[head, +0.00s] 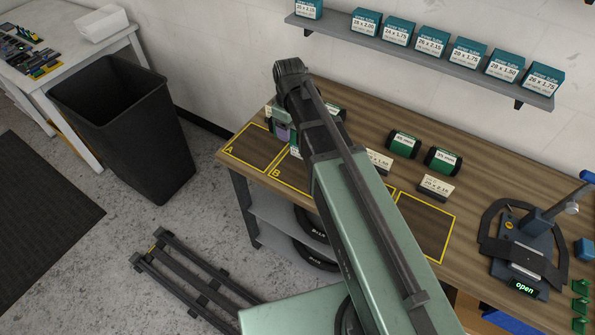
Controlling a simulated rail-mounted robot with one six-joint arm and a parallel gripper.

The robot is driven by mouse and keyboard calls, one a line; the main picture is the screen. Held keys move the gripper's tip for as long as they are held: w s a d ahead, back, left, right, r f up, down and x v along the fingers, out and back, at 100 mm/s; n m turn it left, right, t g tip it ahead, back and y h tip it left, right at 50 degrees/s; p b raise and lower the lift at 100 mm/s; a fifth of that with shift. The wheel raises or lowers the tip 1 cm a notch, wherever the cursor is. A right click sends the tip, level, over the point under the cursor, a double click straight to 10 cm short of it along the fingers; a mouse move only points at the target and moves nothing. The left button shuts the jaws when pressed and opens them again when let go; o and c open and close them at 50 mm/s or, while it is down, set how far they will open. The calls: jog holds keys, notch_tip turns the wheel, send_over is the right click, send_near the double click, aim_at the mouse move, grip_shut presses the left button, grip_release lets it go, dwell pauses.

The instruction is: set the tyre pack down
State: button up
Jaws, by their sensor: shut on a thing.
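My gripper (283,132) is at the left end of the wooden bench, near bays A (248,148) and B (287,184). My arm covers most of it; it is shut on a pack that I can barely make out. Two green-and-black packs with white labels, a 40 mm one (404,143) and a 35 mm one (443,160), lie at the back of the bench. Another dark pack (336,109) shows partly behind my arm. Whether the held pack touches the bench is hidden.
Yellow-outlined bays run along the bench front; the rightmost (424,222) looks empty. Size cards (436,187) stand behind them. A clamp stand (525,247) with an "open" display is at right. Boxed tubes (431,41) line the wall shelf (425,60). A black bin (128,125) stands left.

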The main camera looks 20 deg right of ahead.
aim_at(292, 175)
notch_tip(292, 175, down, 20)
jog(key=b, duration=1.8)
jog(key=shift+r, duration=0.4)
jog(key=shift+f, duration=0.15)
jog(key=o, duration=1.2)
notch_tip(292, 175, up, 13)
jog(key=p, duration=1.2)
jog(key=s+d+m, duration=0.1)
jog(key=s+m, duration=0.7)
jog(key=s, duration=0.6)
jog(key=shift+f, duration=0.35)
